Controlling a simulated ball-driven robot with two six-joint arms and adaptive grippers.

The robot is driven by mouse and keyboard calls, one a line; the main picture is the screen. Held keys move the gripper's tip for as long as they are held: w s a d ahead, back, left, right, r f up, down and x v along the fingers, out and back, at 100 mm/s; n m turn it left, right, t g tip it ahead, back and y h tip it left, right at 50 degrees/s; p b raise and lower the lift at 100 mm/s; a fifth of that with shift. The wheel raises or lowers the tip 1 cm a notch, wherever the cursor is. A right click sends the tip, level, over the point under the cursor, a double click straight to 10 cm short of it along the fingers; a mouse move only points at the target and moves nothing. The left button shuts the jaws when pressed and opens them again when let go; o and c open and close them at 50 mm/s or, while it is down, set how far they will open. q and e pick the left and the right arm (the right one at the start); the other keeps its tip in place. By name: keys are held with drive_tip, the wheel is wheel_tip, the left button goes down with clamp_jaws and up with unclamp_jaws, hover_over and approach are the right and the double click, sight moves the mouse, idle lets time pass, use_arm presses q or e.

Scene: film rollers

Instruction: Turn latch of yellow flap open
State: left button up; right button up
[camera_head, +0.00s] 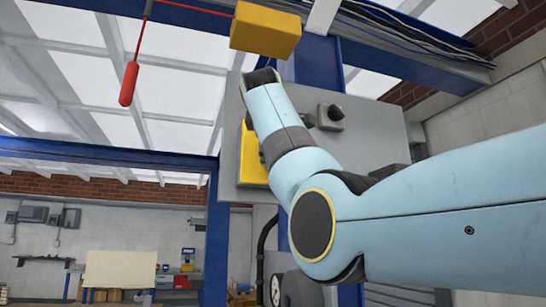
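A yellow panel (250,158), which looks like the flap, sits on a grey cabinet plate (378,130). My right arm covers much of it, and I cannot make out its latch. My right arm comes in from the right and reaches up across the plate. The dark end of my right gripper (262,77) shows at the arm's tip, above the yellow panel and just below a yellow box. I cannot see its fingers clearly or whether it touches anything. My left gripper is not in view.
The yellow box (265,30) hangs overhead beside a blue post (320,64). A red handle (129,84) hangs on a red cord at upper left. A dark knob (333,113) sticks out of the plate right of my arm. The space left of the plate is open.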

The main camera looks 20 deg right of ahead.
drive_tip(key=shift+s+a+r+b, duration=0.15)
drive_tip(key=shift+s+r+b, duration=0.1)
drive_tip(key=shift+s, duration=0.35)
drive_tip(key=shift+s+a+r+b, duration=0.15)
drive_tip(key=shift+s+r+b, duration=0.1)
drive_tip(key=shift+s, duration=0.35)
drive_tip(key=c, duration=0.3)
drive_tip(key=shift+f+b+v, duration=0.15)
drive_tip(key=shift+b+v, duration=0.95)
drive_tip(key=shift+v, duration=0.65)
drive_tip(key=shift+f+b+v, duration=0.15)
drive_tip(key=shift+b+v, duration=0.9)
drive_tip(key=shift+v, duration=0.65)
drive_tip(key=shift+c, duration=0.2)
